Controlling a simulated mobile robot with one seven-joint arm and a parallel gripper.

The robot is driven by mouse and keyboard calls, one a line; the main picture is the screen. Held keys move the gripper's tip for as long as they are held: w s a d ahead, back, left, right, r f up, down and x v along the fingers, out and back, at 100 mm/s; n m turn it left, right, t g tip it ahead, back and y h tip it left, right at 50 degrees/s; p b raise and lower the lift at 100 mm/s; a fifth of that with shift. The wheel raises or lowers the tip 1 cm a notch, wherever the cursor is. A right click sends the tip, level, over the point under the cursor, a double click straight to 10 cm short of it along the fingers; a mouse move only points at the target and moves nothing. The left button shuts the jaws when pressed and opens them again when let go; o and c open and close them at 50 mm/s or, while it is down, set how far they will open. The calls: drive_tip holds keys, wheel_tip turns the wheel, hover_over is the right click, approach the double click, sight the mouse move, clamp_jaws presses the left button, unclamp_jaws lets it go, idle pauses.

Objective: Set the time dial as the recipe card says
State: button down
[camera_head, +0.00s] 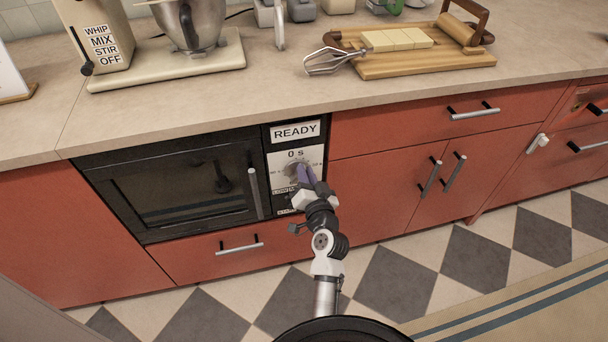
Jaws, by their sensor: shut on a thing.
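A black built-in microwave (165,188) sits under the counter, its door shut and its handle (254,193) upright at the right. Its white control panel (282,157) shows "READY" on top and "0 s" below. The time dial (294,173) is a grey knob on the panel, partly hidden by my gripper. The lower panel, with "LOW" and "START" labels, is partly covered by my gripper. A white card (10,78) stands at the far left edge, its writing out of view.
A mixer (188,28) with a bowl and a WHIP/MIX/STIR/OFF lever stands on the counter at left. Red cabinets with handles (430,178) flank the microwave.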

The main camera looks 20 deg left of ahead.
drive_tip(key=m, duration=0.4)
drive_tip(key=shift+w+d+f+m, duration=0.2)
drive_tip(key=shift+d+f+m, duration=0.1)
drive_tip(key=shift+f, duration=0.05)
idle(0.4)
drive_tip(key=c, duration=1.4)
unclamp_jaws()
drive_tip(key=shift+s+d+f, duration=0.1)
